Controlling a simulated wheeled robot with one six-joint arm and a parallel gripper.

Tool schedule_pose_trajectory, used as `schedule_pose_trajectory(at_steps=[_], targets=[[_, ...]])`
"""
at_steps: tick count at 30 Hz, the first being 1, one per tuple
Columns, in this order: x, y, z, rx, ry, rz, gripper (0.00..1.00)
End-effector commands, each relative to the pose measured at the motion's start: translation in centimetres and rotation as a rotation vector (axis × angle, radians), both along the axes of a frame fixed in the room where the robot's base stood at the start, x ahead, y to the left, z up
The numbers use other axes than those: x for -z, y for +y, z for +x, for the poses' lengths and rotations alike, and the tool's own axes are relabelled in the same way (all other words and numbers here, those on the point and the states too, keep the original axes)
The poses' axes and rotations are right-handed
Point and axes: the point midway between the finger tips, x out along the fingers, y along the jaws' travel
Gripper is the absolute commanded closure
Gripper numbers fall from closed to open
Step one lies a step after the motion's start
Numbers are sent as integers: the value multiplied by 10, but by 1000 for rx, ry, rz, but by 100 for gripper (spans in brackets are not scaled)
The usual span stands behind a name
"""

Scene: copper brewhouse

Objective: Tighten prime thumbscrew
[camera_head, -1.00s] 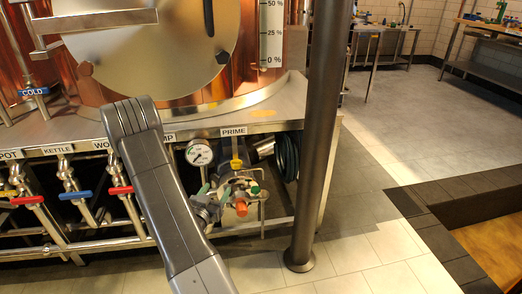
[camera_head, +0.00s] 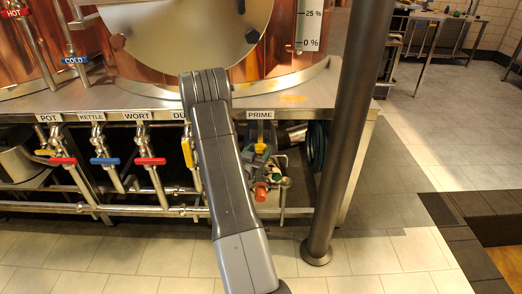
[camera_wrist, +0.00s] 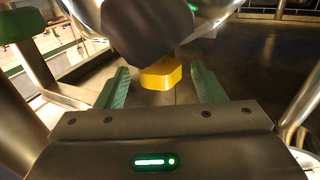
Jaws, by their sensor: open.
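The PRIME label (camera_head: 260,114) is on the right of the bench front edge in the head view. My gripper (camera_head: 259,160) is partly hidden by my arm among the fittings there. In the wrist view my gripper (camera_wrist: 160,80) is open, with one green finger on each side. A yellow block (camera_wrist: 162,74) shows between the fingers, below a large dark rounded part (camera_wrist: 148,30). Both fingers look apart from the block. I cannot tell which part is the prime thumbscrew.
A dark post (camera_head: 340,150) stands just right of the PRIME bay. An orange-ended fitting (camera_head: 260,191) is low in the bay. Pipes and valves with red (camera_head: 62,161) and blue (camera_head: 105,161) handles are left. The floor in front is clear.

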Motion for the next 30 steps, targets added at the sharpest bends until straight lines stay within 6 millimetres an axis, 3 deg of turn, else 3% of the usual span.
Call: schedule_pose_trajectory(at_steps=[6, 17, 24, 30], targets=[[1, -10, 22, 1, -1, 1, 38], [0, -12, 26, 0, 0, -1, 38], [0, -12, 26, 0, 0, 0, 82], [0, -11, 26, 12, 0, 0, 82]])
